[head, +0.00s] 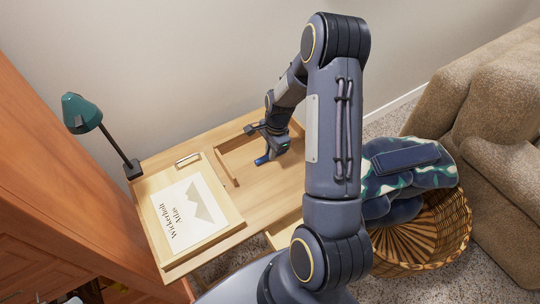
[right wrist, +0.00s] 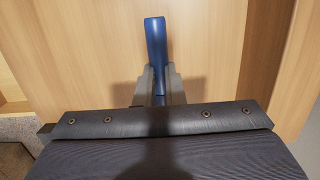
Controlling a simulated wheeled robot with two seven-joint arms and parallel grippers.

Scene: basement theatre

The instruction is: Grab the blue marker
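The blue marker (right wrist: 156,38) stands out between the two fingertips of my right gripper (right wrist: 156,84) in the right wrist view. The fingers press close on both its sides, and its lower part is hidden between them. In the head view the marker (head: 262,160) shows as a small blue piece at the tip of my right gripper (head: 270,150), over the wooden desk (head: 258,196). I cannot tell whether the marker touches the desk surface. My left gripper is not in view.
A green lamp (head: 82,114) stands at the left edge. A low wooden ledge (head: 226,168) is near my gripper. A wicker basket (head: 440,240) with blankets and a sofa (head: 495,130) are on the right.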

